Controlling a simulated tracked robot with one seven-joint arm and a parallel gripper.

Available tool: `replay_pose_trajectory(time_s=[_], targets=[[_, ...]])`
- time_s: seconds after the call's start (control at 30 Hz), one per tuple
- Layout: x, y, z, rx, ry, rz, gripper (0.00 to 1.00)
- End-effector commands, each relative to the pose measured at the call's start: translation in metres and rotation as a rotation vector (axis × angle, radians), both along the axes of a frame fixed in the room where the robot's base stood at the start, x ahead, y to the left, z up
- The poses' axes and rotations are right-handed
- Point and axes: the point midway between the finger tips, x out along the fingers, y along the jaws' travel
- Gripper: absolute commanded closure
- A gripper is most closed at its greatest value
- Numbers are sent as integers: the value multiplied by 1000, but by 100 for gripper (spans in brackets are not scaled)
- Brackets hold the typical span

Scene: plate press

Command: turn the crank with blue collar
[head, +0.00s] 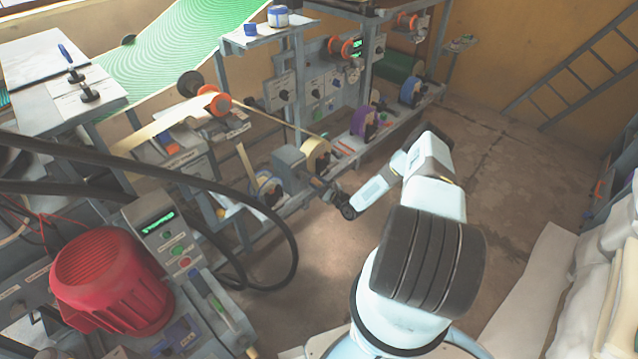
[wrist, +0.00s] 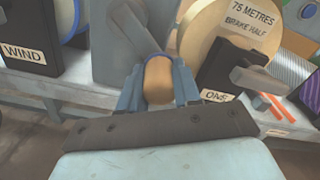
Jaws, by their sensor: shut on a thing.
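My gripper (wrist: 158,82) is shut on the tan, rounded handle (wrist: 158,72) of a crank in the wrist view. A grey crank arm (wrist: 133,32) runs from the handle up and left towards a grey housing. A bluish edge shows around the handle's far end; I cannot tell for sure that it is the blue collar. In the head view, my gripper (head: 335,197) is at the front of the bench, just right of and below the grey box (head: 290,165). The handle is too small and covered to make out there.
In the wrist view, a block labelled WIND (wrist: 25,50) stands left, and a tan roll marked "75 METRES BRAKE HALF" (wrist: 240,25) and a block labelled ONE (wrist: 215,85) stand right. In the head view, a red motor (head: 110,280) and black hoses stand left; floor (head: 530,190) is clear right.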

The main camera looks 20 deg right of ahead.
Motion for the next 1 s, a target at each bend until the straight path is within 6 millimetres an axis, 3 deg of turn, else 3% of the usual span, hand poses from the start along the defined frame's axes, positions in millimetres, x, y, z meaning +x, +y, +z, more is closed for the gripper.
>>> replay_pose_trajectory(time_s=[0.07,0.1,0.33,0.7,1.0], targets=[[3,-9,-1,-8,2,-13,100],[3,-8,-1,-8,1,-13,66],[1,-5,-2,-9,4,-8,44],[-4,-2,-1,-4,2,1,42],[-48,-24,-2,-5,5,1,42]])
